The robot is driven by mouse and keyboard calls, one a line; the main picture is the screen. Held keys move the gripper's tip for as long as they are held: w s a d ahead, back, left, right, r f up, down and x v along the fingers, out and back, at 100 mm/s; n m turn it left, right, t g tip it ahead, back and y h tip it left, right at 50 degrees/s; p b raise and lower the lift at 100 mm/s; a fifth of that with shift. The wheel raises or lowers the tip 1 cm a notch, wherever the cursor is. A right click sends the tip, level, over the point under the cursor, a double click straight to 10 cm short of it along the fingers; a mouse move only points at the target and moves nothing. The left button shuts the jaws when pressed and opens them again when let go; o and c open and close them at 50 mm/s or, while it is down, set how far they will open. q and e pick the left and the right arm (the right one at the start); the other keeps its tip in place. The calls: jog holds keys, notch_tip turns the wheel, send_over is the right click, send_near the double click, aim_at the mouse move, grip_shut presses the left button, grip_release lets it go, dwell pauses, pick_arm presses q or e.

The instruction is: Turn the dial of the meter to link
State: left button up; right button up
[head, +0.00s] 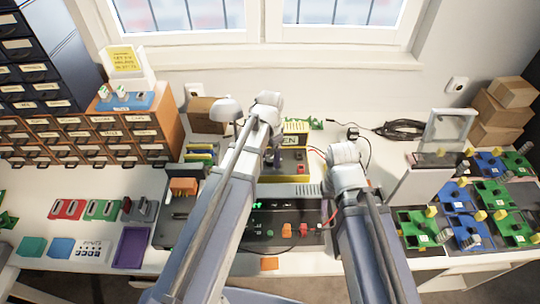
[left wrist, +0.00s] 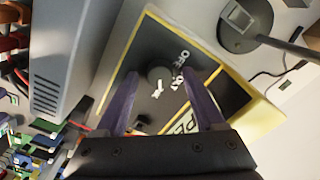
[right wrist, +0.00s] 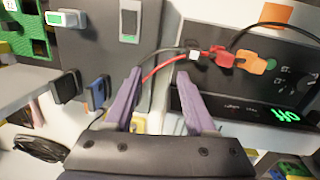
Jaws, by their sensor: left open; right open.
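The meter (left wrist: 150,45) has a yellow case and a dark face, and it shows tilted in the left wrist view. Its round dark dial (left wrist: 158,74) carries a white mark. White lettering is beside the dial; I cannot read all of it. My left gripper (left wrist: 161,78) is open, with its purple fingers on either side of the dial; I cannot tell whether they touch it. In the head view my left arm partly hides the meter (head: 295,128). My right gripper (right wrist: 160,84) is open and empty, with red and black leads beyond its fingers.
A dark bench instrument (head: 290,215) with green digits stands in front of the meter. A grey box (left wrist: 62,55) is close beside the left gripper. Green and blue boards (head: 460,200) lie at the right. Small drawers (head: 100,135) stand at the left.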

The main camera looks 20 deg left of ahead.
aim_at(271, 160)
pick_arm(q)
jog(key=shift+r+p, duration=3.75)
jog(key=shift+r, duration=0.1)
jog(key=shift+s+d, duration=0.2)
jog(key=shift+s, duration=0.05)
jog(key=s+d+n+y, duration=0.1)
jog(key=s+d+n, duration=0.2)
jog(key=s+d, duration=0.7)
jog(key=s, duration=0.3)
jog(key=shift+s+d+n, duration=0.15)
jog(key=shift+s+n, duration=0.15)
jog(key=shift+s, duration=0.1)
